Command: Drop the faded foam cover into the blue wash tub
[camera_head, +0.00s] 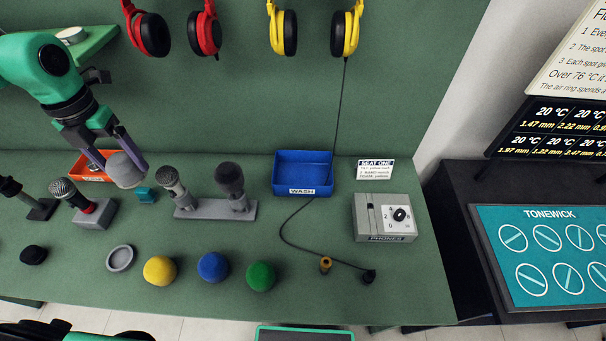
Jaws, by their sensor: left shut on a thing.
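The faded foam cover (125,172) is a grey, rounded piece. My left gripper (121,160) is shut on it, with a finger on either side, at the left of the bench. The blue wash tub (303,188) is an open box with a WASH label, at the back of the bench right of the middle. It looks empty. The cover is well to the left of the tub, beyond two microphones in a stand. My right gripper is not in view.
An orange tray (84,164) is partly hidden behind my left gripper. A microphone stand (213,210) lies between gripper and tub. Yellow (160,270), blue (213,267) and green (261,276) foam balls line the front. A cable hangs beside the tub, near a grey headphone box (386,218).

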